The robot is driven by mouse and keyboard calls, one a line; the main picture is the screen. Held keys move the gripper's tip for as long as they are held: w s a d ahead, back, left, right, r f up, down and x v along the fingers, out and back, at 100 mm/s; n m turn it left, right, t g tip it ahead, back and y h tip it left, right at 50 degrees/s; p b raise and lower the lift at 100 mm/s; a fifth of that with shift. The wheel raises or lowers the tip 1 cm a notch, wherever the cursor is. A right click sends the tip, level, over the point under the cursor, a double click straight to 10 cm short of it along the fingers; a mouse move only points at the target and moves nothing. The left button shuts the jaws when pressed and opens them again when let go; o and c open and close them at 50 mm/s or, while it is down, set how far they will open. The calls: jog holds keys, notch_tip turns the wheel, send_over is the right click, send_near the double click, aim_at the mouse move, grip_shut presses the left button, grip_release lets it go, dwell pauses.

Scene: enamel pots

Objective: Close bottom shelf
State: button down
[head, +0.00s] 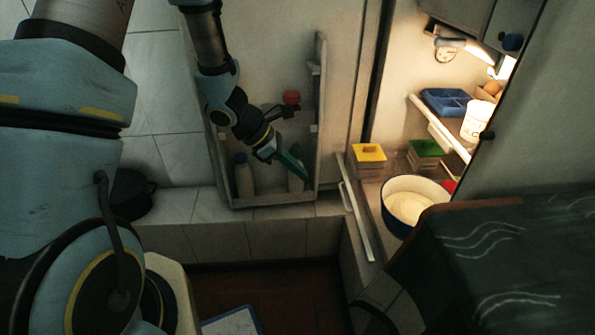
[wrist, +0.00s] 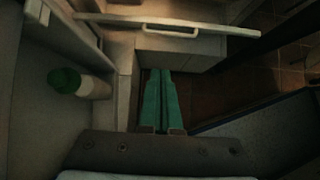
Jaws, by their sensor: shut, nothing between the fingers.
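The bottom shelf shows in the head view as a pulled-out white front bar with a handle (head: 357,222), at the lower edge of the open, lit fridge. In the wrist view the white bar with its handle (wrist: 215,29) crosses the top of the picture. My gripper (head: 303,179) has green fingers held together and empty. It is left of the bar and apart from it, in front of the open fridge door. In the wrist view the gripper (wrist: 160,72) points toward the bar, with its tips below the handle in the picture.
The open fridge door (head: 322,120) holds bottles, one green-capped (wrist: 65,80), close beside my gripper. Inside the fridge are a white pot with a dark rim (head: 386,207), yellow-lidded (head: 369,152) and green-lidded (head: 426,147) containers, and a blue tray (head: 445,101). A dark patterned cloth (head: 510,260) is at right.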

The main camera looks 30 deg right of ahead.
jog(key=d+r+b+x, duration=0.1)
jog(key=x, duration=0.9)
jog(key=shift+s+d+r, duration=0.3)
jog(key=shift+s+d, duration=0.05)
jog(key=shift+d, duration=0.05)
jog(key=shift+d, duration=0.1)
jog(key=s+d, duration=0.2)
jog(key=d, duration=0.4)
jog(key=s+d, duration=0.3)
jog(key=d, duration=0.3)
jog(key=s+d+p, duration=0.1)
jog(key=s+d, duration=0.1)
jog(key=d, duration=0.4)
jog(key=shift+s+d, duration=0.1)
jog(key=shift+s, duration=0.05)
